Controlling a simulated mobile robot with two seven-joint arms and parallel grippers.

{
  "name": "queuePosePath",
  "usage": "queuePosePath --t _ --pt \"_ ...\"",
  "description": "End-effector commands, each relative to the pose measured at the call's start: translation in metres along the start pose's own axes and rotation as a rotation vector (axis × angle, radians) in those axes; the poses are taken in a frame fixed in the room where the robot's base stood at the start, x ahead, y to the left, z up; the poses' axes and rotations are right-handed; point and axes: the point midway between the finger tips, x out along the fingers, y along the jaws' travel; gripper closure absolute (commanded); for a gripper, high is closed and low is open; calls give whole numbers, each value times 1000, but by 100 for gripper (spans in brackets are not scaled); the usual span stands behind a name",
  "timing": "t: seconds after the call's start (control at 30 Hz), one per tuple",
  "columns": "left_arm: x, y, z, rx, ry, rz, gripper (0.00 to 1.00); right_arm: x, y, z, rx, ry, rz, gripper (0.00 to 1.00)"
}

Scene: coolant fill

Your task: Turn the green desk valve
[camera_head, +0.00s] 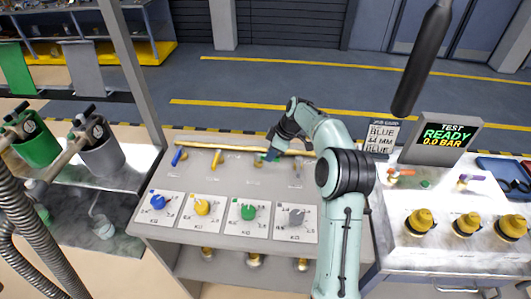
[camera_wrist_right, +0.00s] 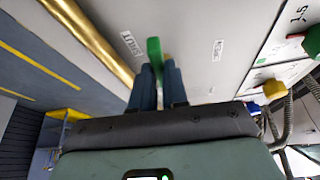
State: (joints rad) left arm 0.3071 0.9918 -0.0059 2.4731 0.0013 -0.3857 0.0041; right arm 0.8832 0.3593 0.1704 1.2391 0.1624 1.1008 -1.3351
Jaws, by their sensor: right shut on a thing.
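The green desk valve (camera_wrist_right: 153,48) is a small upright green lever on the grey sloped desk (camera_head: 160,235). My right gripper (camera_wrist_right: 157,72) is shut on it, with one dark blue finger on each side and the lever's top standing out beyond the fingertips. In the head view my right gripper (camera_head: 271,157) reaches down to the back row of valves and hides most of the green lever. A blue valve (camera_head: 178,156) and a yellow valve (camera_head: 217,158) stand to its left. My left gripper is in neither view.
Blue, yellow, green (camera_head: 248,212) and grey dials sit along the desk's front. A yellow pipe (camera_head: 235,146) runs behind the valves. A test screen (camera_head: 443,135) reads READY, 0.0 BAR, beside a job card (camera_head: 381,135). A black object (camera_head: 422,60) hangs at upper right.

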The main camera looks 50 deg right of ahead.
Motion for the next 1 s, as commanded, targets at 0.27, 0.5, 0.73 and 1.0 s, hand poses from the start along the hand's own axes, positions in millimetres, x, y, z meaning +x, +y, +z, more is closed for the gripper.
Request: queuePosePath --t 0.27,0.5,0.73,1.0 --pt "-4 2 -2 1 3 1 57 -3 2 2 -85 1 -30 100" --pt "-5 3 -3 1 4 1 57 -3 2 3 -107 1 -37 100" --pt "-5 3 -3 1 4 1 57 -3 2 3 -110 0 -37 100" --pt "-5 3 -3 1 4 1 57 -2 2 3 -107 0 -40 61"
